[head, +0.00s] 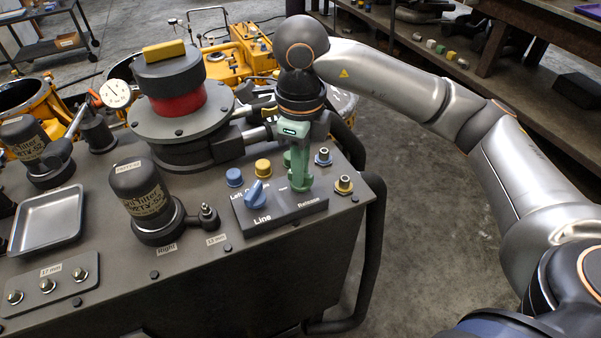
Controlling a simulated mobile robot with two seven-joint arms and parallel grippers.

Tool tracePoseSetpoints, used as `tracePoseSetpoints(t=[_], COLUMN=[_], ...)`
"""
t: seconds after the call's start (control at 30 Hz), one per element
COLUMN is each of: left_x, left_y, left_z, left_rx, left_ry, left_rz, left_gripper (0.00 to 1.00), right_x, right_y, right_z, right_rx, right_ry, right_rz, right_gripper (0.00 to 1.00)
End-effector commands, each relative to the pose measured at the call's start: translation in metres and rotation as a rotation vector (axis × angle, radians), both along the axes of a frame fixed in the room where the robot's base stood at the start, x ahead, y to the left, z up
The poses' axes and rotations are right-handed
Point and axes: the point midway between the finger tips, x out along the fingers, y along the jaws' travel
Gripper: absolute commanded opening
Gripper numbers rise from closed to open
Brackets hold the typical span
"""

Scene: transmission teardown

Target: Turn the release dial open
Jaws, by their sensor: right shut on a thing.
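A dark control box (270,212) on the bench's front edge bears a blue dial (257,193) above the label "Line". The label "Release" (311,202) is at its right end. My right gripper (300,186) has green fingers and points down onto the right part of the box, just above that label. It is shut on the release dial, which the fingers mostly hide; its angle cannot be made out. My left gripper is not in view.
A dark canister (143,198) and an empty grey tray (48,220) are to the left. A tall housing with a red band (178,104) stands behind.

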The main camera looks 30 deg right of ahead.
Motion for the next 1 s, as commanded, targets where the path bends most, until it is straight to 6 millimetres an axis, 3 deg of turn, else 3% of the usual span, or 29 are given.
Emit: tracePoseSetpoints(t=[0.5,1.0], left_x=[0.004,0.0], left_y=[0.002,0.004], left_z=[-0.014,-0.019], left_rx=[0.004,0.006], left_ry=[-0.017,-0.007], left_rz=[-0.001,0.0], left_gripper=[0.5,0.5], right_x=[0.0,0.0], right_y=[0.0,0.0], right_z=[-0.001,0.001], right_rx=[-0.001,0.001], right_ry=[-0.002,-0.001], right_rz=[0.371,0.462], right_gripper=[0.0,0.0])
